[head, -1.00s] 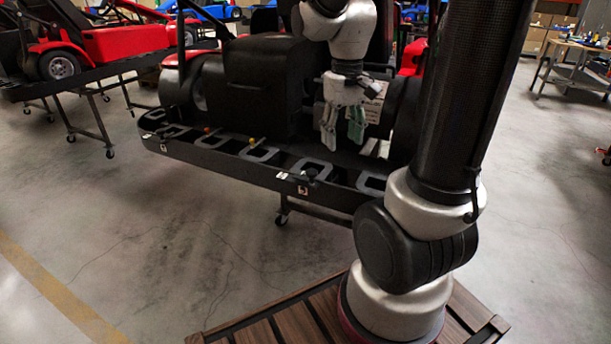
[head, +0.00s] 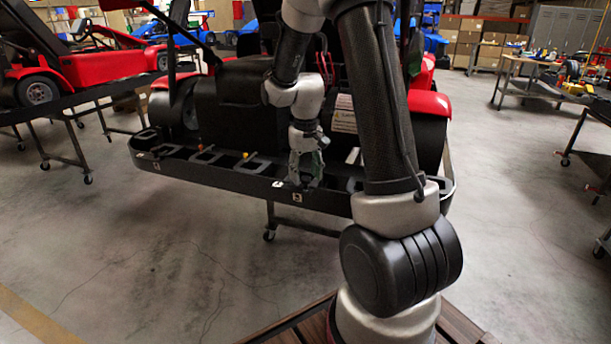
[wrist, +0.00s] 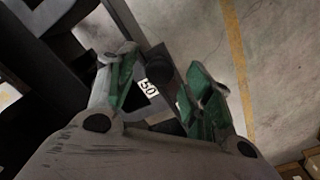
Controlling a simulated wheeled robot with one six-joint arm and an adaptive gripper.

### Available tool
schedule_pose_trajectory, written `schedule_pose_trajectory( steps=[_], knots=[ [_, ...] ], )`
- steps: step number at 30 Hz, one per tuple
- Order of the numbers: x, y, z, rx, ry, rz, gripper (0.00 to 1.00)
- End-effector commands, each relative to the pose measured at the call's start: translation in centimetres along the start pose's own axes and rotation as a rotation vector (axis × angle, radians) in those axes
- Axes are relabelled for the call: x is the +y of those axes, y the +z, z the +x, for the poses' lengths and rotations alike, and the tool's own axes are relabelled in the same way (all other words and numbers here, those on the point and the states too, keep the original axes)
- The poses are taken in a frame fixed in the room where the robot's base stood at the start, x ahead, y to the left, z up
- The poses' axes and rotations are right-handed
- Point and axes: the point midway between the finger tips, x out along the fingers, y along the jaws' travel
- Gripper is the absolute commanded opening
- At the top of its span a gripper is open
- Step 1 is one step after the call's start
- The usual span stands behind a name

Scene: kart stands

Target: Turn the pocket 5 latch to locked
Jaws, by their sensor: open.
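My gripper (head: 305,180) is open and points down at the front rail of the black kart stand (head: 215,174). In the wrist view my gripper (wrist: 163,90) shows two green-padded fingers spread apart. A dark knob-like part, seemingly the latch (wrist: 159,66), lies between and beyond the fingers. I cannot tell whether they touch it, nor which way it is turned. A small white label (wrist: 148,88) reading about "5" or "50" is beside it. In the head view a label (head: 297,198) sits on the rail below my gripper, and the fingers hide the latch.
The concrete floor (head: 150,250) in front is clear. A workbench (head: 535,80) is at right.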

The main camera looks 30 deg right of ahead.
Motion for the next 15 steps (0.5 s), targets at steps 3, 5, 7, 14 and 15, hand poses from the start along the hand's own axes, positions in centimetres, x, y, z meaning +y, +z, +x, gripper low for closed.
schedule_pose_trajectory(
  steps=[3,5,7,14,15],
  knots=[
    [0.0,0.02,0.74,0.0,0.0,0.0,0.51],
    [0.0,0.01,0.86,0.0,0.0,0.0,0.51],
    [0.0,0.01,0.89,0.001,0.0,0.0,0.51],
    [0.0,0.02,0.87,0.001,0.0,0.0,0.33],
    [0.0,0.02,0.87,0.001,0.0,0.0,0.26]
  ],
)
